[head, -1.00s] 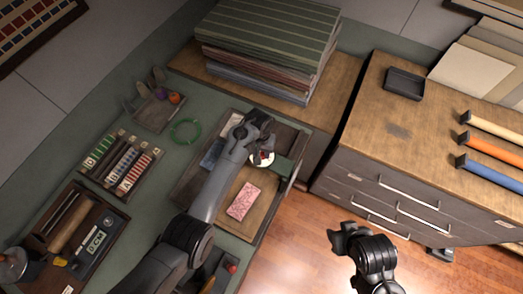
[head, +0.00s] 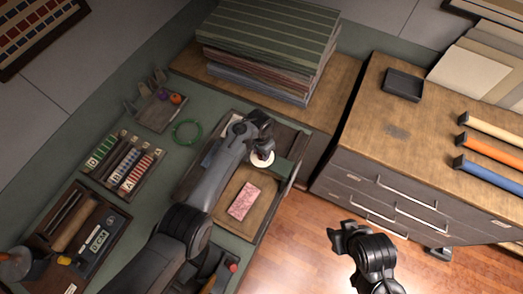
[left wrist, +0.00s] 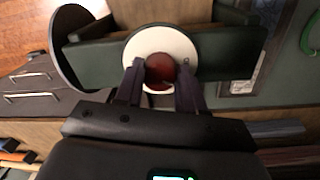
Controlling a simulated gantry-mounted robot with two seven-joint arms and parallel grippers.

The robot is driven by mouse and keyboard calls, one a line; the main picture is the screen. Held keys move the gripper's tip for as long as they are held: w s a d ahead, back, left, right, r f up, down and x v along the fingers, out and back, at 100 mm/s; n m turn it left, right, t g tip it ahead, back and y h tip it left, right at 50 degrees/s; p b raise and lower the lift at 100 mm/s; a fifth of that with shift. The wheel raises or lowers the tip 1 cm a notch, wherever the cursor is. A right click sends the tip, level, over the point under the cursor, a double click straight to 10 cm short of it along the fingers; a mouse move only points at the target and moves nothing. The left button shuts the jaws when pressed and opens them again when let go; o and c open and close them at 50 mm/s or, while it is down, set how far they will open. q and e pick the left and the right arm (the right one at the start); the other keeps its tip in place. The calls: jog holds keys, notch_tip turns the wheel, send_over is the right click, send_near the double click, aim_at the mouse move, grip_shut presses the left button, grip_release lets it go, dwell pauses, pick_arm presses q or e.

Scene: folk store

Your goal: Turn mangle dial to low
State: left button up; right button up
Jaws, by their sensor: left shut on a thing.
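The mangle dial is a white disc (head: 263,160) on the mangle's dark green body (head: 283,171). In the left wrist view the disc (left wrist: 132,46) has a dark red round knob (left wrist: 160,68) in its middle. My left gripper (head: 264,151) is over the dial. In the left wrist view its two fingers (left wrist: 160,82) are on either side of the knob and shut on it. The dial's markings are too small to read. My right gripper (head: 342,240) hangs over the floor, away from the mangle, and its jaw opening is unclear.
A pink patterned cloth (head: 244,201) lies on the board near the dial. A green ring (head: 187,132), a rack of rolls (head: 125,165) and a tool tray (head: 45,244) sit on the green table. A fabric stack (head: 268,45) stands behind. A drawer cabinet (head: 400,168) is at right.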

pick_arm(q)
jog(key=m, duration=0.5)
jog(key=shift+w+m, duration=0.1)
jog(key=shift+m, duration=0.2)
jog(key=m+b, duration=0.1)
jog(key=m, duration=0.2)
jog(key=shift+m, duration=0.3)
jog(key=shift+m+y+b, duration=0.3)
jog(key=shift+m, duration=1.2)
jog(key=o, duration=1)
jog(key=shift+o, duration=0.2)
jog(key=shift+r, duration=0.15)
